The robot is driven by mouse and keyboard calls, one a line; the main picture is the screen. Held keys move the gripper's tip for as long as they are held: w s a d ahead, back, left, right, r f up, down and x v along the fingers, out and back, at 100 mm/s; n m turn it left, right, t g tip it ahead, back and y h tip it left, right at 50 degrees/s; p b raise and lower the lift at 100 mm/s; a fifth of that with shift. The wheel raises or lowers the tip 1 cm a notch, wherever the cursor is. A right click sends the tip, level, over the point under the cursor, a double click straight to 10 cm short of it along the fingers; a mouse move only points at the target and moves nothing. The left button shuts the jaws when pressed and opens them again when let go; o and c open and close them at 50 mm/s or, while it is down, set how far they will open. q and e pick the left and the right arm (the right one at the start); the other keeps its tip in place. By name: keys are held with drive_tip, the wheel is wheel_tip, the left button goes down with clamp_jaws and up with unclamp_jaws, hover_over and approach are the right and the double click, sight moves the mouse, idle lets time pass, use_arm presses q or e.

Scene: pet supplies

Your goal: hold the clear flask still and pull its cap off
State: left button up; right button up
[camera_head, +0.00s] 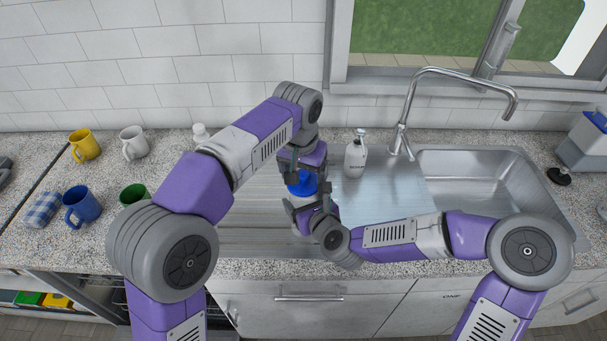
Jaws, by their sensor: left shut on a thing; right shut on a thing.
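The clear flask (300,201) stands over the drainboard left of the sink and is mostly hidden by my grippers. Its blue cap (302,183) shows between them. My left gripper (303,179) reaches down from above and is shut on the cap. My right gripper (304,204) comes in from the right, lower down, and is shut on the flask body. I cannot tell whether the cap is apart from the flask.
A soap bottle (356,154) stands close to the right of my grippers, before the faucet (403,140) and sink (480,190). Yellow (85,145), white (133,143), blue (82,206) and green (133,194) mugs stand at the left.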

sight(303, 173)
use_arm(q)
drive_tip(key=shift+r, duration=0.1)
drive_tip(key=shift+r, duration=1.9)
use_arm(e)
drive_tip(key=o, duration=1.4)
drive_tip(key=shift+o, duration=0.2)
